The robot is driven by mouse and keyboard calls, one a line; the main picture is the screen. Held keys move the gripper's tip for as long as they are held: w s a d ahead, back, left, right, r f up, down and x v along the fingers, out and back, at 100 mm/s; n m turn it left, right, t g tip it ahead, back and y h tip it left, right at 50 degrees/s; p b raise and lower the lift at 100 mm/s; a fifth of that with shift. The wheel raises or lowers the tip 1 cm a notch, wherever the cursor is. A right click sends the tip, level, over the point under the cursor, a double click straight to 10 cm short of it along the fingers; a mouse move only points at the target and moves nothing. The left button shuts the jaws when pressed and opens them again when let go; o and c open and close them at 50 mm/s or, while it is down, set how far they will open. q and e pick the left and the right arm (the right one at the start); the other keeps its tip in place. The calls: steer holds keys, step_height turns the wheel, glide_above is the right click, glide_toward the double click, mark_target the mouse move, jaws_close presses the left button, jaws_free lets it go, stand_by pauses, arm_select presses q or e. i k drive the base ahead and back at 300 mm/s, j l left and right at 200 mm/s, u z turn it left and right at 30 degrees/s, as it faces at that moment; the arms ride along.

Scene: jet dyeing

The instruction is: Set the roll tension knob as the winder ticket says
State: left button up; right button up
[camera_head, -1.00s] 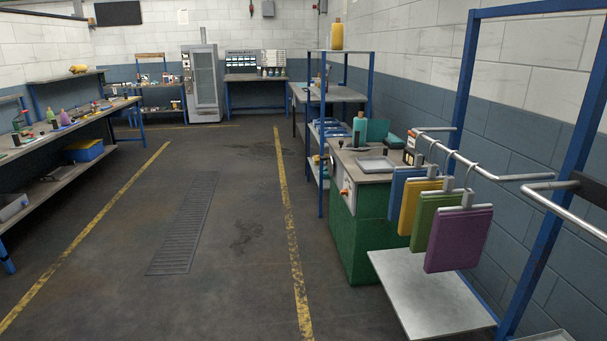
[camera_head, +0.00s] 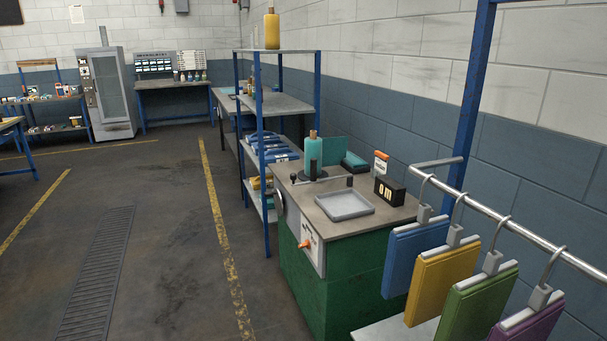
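A green cabinet machine (camera_head: 340,280) with a grey top stands at centre right. On its left-facing side is a pale panel (camera_head: 318,250) with an orange knob (camera_head: 305,243); the knob's setting is too small to read. On the top, a black block (camera_head: 389,191) shows pale characters like "0 m". An orange-and-white upright piece (camera_head: 381,163) stands behind it; its print is unreadable, and I cannot tell if it is the winder ticket. Neither of my grippers is in view.
A rail (camera_head: 490,212) with blue, yellow, green and purple hanging pieces is at the right front. A blue-framed shelf (camera_head: 277,110) stands behind. The floor left of the machine is clear.

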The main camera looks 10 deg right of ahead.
mark_target(306, 244)
steer(key=i+j+z, duration=0.2)
steer(key=i+z, duration=0.15)
steer(key=i+j+z, duration=0.65)
steer(key=i+j, duration=0.1)
steer(key=j, duration=0.05)
